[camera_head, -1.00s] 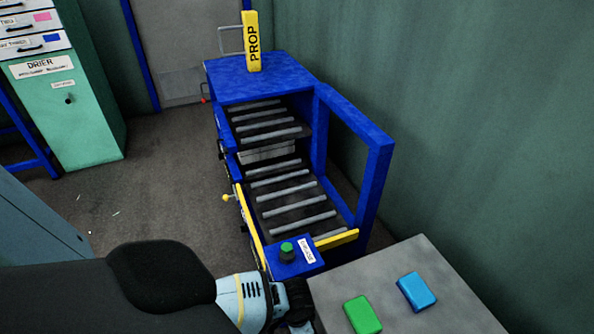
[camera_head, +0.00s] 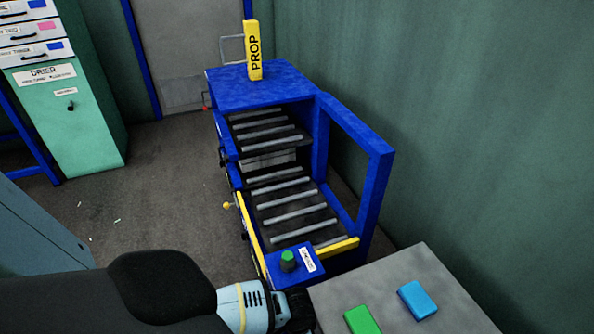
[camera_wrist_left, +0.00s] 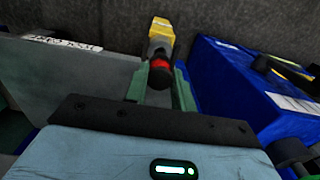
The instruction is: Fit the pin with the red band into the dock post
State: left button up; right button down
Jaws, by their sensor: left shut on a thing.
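The pin with the red band (camera_wrist_left: 160,58) is in the left wrist view. It has a yellow end, a grey body, a red band and a dark near end. My left gripper (camera_wrist_left: 159,84) has its green fingers on either side of the pin and is shut on it. In the head view my left arm comes in along the bottom left, and its fingers cannot be made out. I cannot pick out the dock post in either view. My right gripper is not in view.
A blue press frame with rollers (camera_head: 262,75) carries a yellow PROP block (camera_head: 253,50). A blue box with a green knob (camera_head: 288,261) is at its front. A grey table (camera_head: 455,290) holds a green block (camera_head: 362,320) and a blue block (camera_head: 417,300).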

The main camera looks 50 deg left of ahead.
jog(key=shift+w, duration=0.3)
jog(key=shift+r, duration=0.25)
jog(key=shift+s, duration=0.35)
pick_arm(q)
jog(key=shift+p, duration=0.4)
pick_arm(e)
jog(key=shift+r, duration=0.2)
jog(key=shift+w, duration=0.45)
pick_arm(q)
jog(key=shift+f, duration=0.35)
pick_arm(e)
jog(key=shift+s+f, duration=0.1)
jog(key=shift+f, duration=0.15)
pick_arm(q)
jog(key=shift+f+b, duration=0.2)
jog(key=shift+b, duration=0.15)
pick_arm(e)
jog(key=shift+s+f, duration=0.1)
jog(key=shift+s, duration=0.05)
pick_arm(q)
jog(key=shift+f, duration=0.25)
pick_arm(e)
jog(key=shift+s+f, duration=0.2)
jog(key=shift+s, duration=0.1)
pick_arm(q)
jog(key=shift+f, duration=0.1)
